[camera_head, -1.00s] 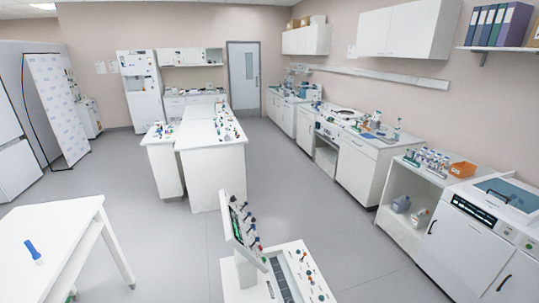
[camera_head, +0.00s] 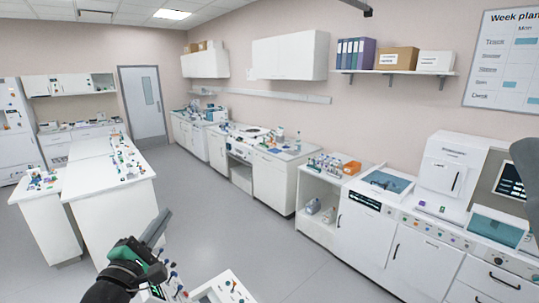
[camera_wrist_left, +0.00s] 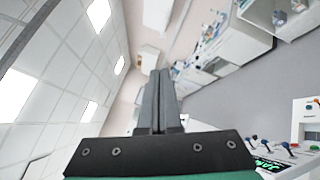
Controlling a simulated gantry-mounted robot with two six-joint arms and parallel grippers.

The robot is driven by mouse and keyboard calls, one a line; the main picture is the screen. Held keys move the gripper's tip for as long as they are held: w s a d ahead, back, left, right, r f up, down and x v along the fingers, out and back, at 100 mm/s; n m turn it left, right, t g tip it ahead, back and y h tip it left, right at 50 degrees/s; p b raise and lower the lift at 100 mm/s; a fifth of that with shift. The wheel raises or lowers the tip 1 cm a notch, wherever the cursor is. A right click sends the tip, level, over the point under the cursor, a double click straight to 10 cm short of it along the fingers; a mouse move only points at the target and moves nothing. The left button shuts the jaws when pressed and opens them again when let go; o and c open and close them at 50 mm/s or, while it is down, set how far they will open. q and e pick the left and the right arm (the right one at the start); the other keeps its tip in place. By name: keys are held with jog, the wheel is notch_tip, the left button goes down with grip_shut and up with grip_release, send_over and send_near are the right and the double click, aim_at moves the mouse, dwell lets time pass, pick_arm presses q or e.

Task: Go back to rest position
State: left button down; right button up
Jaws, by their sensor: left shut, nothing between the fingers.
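My left gripper (camera_head: 157,226) is low in the head view, left of centre, raised above the tube machine with its fingers pointing up and to the right. In the left wrist view its two dark fingers (camera_wrist_left: 158,88) lie side by side, shut with nothing between them. A dark part shows at the right edge of the head view; I cannot tell what it is. My right gripper is not in view.
Below my left gripper is a white machine (camera_head: 230,285) with coloured tubes or knobs. A white island bench (camera_head: 95,185) stands at the left. The grey floor (camera_head: 215,205) between is clear.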

pick_arm(q)
jog(key=s+d+r+m+t+h, duration=0.1)
jog(key=s+d+r+m, duration=0.25)
jog(key=r, duration=0.25)
jog(key=s+d+r+m+t+h, duration=0.1)
jog(key=s+d+r+m+t, duration=0.15)
jog(key=d+r, duration=0.35)
jog(key=s+r+m+t, duration=0.2)
jog(key=s+r+m, duration=0.5)
jog(key=s+m, duration=0.1)
jog(key=s+r+m+t+p, duration=0.1)
jog(key=s+r+m+t, duration=0.1)
jog(key=s+r+m, duration=0.5)
jog(key=s+m, duration=0.2)
jog(key=s, duration=0.2)
jog(key=shift+d+m, duration=0.2)
jog(key=shift+m, duration=0.1)
jog(key=shift+w+f, duration=0.1)
